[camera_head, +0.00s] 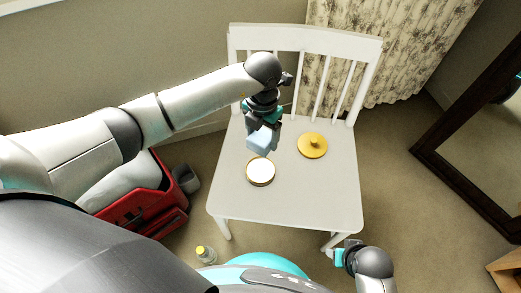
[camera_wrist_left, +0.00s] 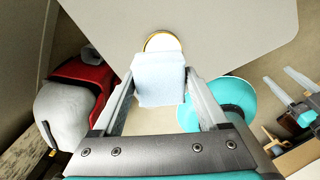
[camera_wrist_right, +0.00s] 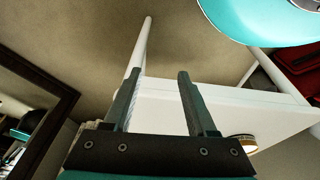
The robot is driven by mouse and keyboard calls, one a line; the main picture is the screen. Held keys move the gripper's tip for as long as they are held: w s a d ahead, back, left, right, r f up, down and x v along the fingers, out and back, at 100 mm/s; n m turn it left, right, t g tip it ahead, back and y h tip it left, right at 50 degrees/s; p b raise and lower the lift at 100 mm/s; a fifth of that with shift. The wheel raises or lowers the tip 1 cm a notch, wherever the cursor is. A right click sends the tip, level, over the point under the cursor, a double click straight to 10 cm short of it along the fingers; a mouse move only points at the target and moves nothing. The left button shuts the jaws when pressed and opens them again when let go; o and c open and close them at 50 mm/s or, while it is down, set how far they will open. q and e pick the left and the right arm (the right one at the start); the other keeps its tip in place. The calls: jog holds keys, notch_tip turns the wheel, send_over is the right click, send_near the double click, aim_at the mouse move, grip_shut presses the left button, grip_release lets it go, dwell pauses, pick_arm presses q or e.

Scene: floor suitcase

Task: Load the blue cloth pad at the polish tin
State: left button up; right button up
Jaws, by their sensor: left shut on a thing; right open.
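The blue cloth pad (camera_head: 261,139) is pale blue and block-like. My left gripper (camera_head: 264,126) is shut on it above the chair seat; the pad also shows between the fingers in the left wrist view (camera_wrist_left: 159,80). The open polish tin (camera_head: 260,171), round with a white filling and a gold rim, stands on the seat just in front of the pad. In the left wrist view the pad hides the tin's near part (camera_wrist_left: 163,41). The tin also shows in the right wrist view (camera_wrist_right: 245,142). My right gripper (camera_wrist_right: 158,84) is open and empty, low by the chair's front right corner.
A yellow round lid with a knob (camera_head: 312,145) lies on the white chair's seat (camera_head: 310,195), right of the tin. A red suitcase (camera_head: 146,207), grey shoes (camera_head: 186,179) and a yellow-capped bottle (camera_head: 205,253) are on the floor. A dark-framed mirror (camera_head: 447,135) stands at right.

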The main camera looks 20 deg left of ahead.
pick_arm(q)
notch_tip(320, 180, down, 5)
jog(key=s+n, duration=0.1)
jog(key=n, duration=0.5)
jog(key=b, duration=0.6)
send_over(260, 170)
notch_tip(260, 170, down, 6)
jog(key=shift+w+r, duration=0.1)
jog(key=shift+f, duration=0.3)
pick_arm(e)
notch_tip(260, 170, up, 12)
jog(key=w+t, duration=0.2)
jog(key=w, duration=0.1)
jog(key=shift+a+r+t+y, duration=0.2)
jog(key=shift+a+t+y, duration=0.1)
jog(key=shift+a, duration=0.15)
pick_arm(q)
jog(key=shift+f+b, duration=0.45)
jog(key=shift+b, duration=0.05)
pick_arm(e)
jog(key=shift+f, duration=0.35)
pick_arm(q)
jog(key=shift+f, duration=0.1)
pick_arm(e)
jog(key=shift+r, duration=0.15)
